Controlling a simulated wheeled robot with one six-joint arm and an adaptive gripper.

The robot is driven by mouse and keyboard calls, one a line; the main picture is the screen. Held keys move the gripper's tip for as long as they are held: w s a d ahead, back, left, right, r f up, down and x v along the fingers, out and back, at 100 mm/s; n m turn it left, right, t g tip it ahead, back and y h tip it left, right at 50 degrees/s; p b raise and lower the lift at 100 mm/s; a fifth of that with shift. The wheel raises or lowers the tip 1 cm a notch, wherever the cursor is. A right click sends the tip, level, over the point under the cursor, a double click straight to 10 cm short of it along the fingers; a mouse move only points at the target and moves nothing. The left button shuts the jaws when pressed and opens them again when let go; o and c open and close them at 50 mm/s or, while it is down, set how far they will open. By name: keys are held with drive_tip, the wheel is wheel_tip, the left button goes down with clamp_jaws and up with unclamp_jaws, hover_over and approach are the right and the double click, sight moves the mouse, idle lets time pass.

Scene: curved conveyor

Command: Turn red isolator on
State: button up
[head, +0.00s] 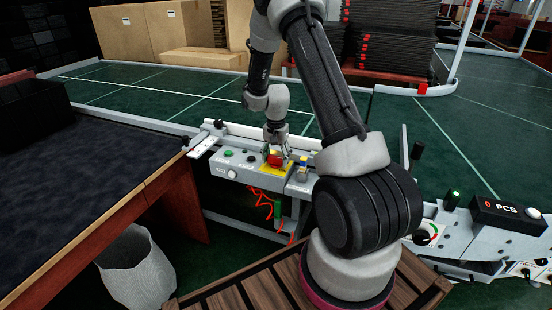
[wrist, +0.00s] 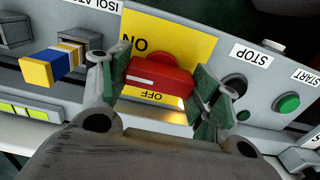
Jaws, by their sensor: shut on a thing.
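The red isolator (head: 275,161) is a red rotary handle on a yellow plate (head: 262,168) on the grey control panel. In the wrist view the red isolator (wrist: 158,78) lies between my fingers, with "ON" on the plate above it and "OFF" below it, both upside down. Its handle lies crosswise, slightly tilted. My gripper (head: 274,152) reaches down to the panel from above. In the wrist view my gripper (wrist: 158,88) is shut on the red isolator, one green-padded finger on each side.
A green START button (wrist: 288,104) and a dark STOP button (wrist: 236,84) sit right of the isolator in the wrist view. A blue, white and yellow switch (wrist: 52,68) is at left. A dark-topped table (head: 85,165) stands left of the panel, with a white bin (head: 137,264) below.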

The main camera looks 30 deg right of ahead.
sight(276, 157)
drive_tip(key=o, duration=1)
wheel_tip(276, 157, up, 12)
idle(0.4)
